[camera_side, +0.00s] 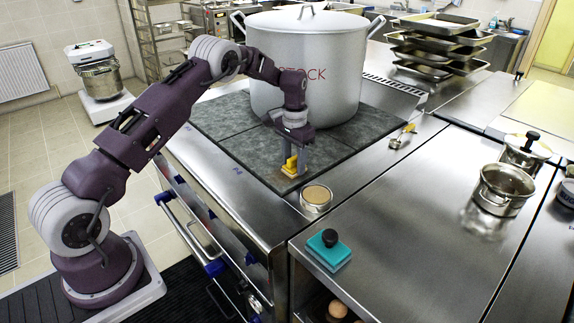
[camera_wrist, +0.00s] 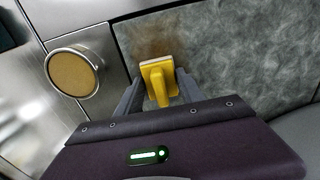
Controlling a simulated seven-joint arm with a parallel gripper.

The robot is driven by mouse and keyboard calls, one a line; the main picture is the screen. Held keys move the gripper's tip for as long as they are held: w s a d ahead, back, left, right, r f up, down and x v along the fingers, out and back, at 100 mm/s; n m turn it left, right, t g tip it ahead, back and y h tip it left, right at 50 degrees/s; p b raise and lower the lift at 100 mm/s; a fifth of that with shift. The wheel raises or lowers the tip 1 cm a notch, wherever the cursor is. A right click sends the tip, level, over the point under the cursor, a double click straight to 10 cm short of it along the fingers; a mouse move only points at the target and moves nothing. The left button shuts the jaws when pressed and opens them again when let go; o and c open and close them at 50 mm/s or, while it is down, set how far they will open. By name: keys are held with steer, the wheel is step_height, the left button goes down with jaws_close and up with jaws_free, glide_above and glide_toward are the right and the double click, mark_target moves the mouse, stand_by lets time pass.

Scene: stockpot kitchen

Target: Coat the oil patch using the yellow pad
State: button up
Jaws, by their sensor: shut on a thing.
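The yellow pad (camera_side: 291,164) is in my gripper (camera_side: 306,160), low over the front corner of the dark stone-like cooktop (camera_side: 225,125). In the wrist view the pad (camera_wrist: 157,78) shows a yellow handle and a pale base between the two fingers of my gripper (camera_wrist: 157,92). The fingers are shut on the handle. A brown oil patch (camera_wrist: 148,50) shows on the grey surface just beyond the pad. The pad appears down at the surface beside or over the patch; I cannot tell whether it touches. Part of the patch is hidden by the pad.
A round tin with tan contents (camera_side: 316,197) stands near the cooktop corner; it also shows in the wrist view (camera_wrist: 73,72). A teal block with a black knob (camera_side: 328,249) sits in front. A large stockpot (camera_side: 305,75) stands behind my gripper. The steel counter (camera_side: 420,220) is mostly clear.

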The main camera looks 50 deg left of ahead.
mark_target(263, 176)
steer(key=shift+w, duration=1.55)
steer(key=shift+s+a, duration=0.15)
steer(key=shift+a, duration=1)
steer(key=shift+s, duration=5.7)
steer(key=shift+w+a, duration=0.2)
steer(key=shift+a, duration=0.85)
steer(key=shift+w, duration=5)
steer(key=shift+w+r, duration=0.1)
steer(key=shift+w, duration=0.55)
step_height(263, 176, up, 8)
steer(key=shift+s, duration=0.15)
